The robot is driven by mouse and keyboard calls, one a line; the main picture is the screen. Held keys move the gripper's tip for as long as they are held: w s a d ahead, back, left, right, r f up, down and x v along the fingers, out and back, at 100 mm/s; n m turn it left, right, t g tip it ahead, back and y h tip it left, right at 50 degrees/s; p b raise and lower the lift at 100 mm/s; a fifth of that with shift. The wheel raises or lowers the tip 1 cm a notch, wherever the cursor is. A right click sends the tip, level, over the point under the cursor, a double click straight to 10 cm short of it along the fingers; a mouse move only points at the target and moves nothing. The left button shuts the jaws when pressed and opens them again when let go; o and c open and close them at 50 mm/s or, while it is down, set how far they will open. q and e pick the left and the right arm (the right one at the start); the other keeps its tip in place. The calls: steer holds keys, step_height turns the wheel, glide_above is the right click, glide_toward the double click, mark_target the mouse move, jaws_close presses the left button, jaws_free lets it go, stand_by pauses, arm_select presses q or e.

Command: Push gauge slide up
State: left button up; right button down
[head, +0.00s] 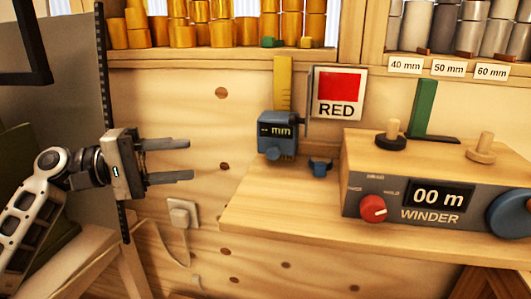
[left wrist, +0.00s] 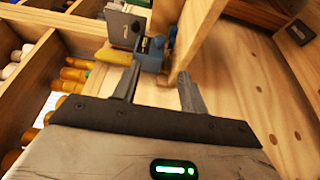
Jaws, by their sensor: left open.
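The gauge slide (head: 278,135) is a blue block with a dark "-- mm" display, set low on an upright yellow scale (head: 284,85) behind the wooden bench. In the left wrist view the blue slide (left wrist: 150,54) lies beyond the fingertips, beside the yellow scale (left wrist: 113,57). My left gripper (head: 190,160) is open and empty, to the left of the slide and slightly lower in the head view, with a clear gap between them. The fingers also show in the left wrist view (left wrist: 158,74). My right gripper is not in view.
A red "RED" sign (head: 338,93) stands right of the scale. The winder (head: 425,200), with a red knob and blue wheel, occupies the bench's right. A small blue clamp-like part (head: 320,167) sits near the slide. Shelves of rolls (head: 200,35) run above. A wall socket (head: 183,213) is below my gripper.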

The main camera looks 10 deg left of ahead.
arm_select(q)
steer(key=p, duration=0.3)
glide_toward(277, 135)
steer(key=d, duration=0.2)
steer(key=d+f, duration=0.1)
steer(key=d, duration=0.1)
steer(key=d+f, duration=0.1)
steer(key=d, duration=0.1)
steer(key=shift+w+d+f, duration=0.2)
steer(key=shift+w+d, duration=0.1)
steer(key=shift+d, duration=0.1)
steer(key=shift+w+d, duration=0.2)
steer(key=shift+d, duration=0.2)
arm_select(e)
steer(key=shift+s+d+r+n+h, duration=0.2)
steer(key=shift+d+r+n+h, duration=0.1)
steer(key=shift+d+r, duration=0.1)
